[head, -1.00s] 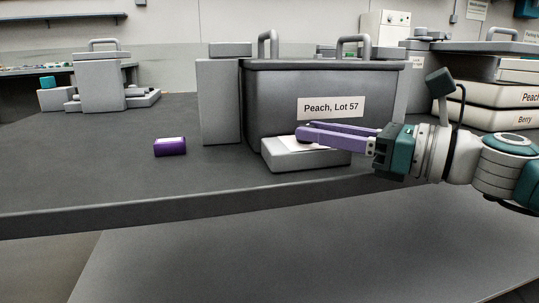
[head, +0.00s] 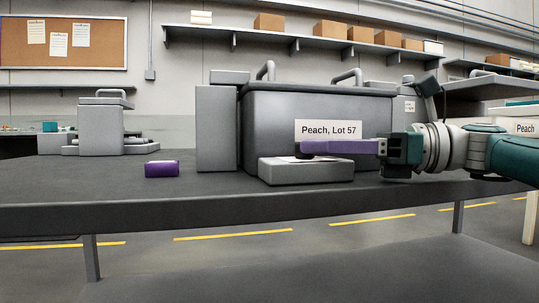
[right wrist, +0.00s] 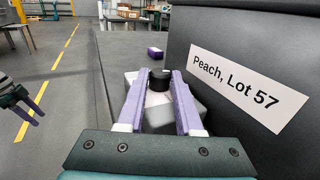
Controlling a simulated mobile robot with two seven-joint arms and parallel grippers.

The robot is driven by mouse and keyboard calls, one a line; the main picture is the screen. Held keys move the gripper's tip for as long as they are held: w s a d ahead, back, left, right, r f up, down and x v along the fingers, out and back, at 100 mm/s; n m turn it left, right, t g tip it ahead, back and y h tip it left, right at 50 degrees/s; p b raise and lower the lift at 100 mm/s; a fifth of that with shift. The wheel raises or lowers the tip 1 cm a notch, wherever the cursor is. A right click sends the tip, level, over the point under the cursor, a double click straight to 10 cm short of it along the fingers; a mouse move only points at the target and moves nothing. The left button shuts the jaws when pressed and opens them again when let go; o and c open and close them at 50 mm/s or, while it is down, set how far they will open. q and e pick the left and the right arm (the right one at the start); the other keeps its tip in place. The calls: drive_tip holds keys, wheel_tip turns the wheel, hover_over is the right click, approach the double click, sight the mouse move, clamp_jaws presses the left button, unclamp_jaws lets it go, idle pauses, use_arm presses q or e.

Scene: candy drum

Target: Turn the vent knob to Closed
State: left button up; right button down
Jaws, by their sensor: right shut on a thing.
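The vent knob (right wrist: 160,78) is dark and round in the right wrist view, on top of a low grey box (right wrist: 185,100) with a white label. The box also shows in the head view (head: 310,173), in front of the drum labelled "Peach, Lot 57" (head: 275,110). My right gripper (head: 303,148) reaches in from the right, its purple fingers level just above the box. In the right wrist view its fingers (right wrist: 160,80) are shut on the knob, one on each side. The knob's setting cannot be read. My left gripper (right wrist: 36,98) hangs open and empty at the left edge of the right wrist view.
A smaller grey lidded container (head: 100,128) stands farther left. The table's front edge is close below the box. Table space around the cylinder is clear.

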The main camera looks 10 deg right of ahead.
idle(0.3)
drive_tip(key=c, duration=0.6)
unclamp_jaws()
drive_tip(key=shift+d, duration=0.15)
drive_tip(key=p+v, duration=0.1)
drive_tip(key=v, duration=0.7)
drive_tip(key=shift+s+d, duration=0.1)
drive_tip(key=shift+d, duration=0.2)
drive_tip(key=shift+s+d, duration=0.25)
drive_tip(key=shift+d, duration=0.15)
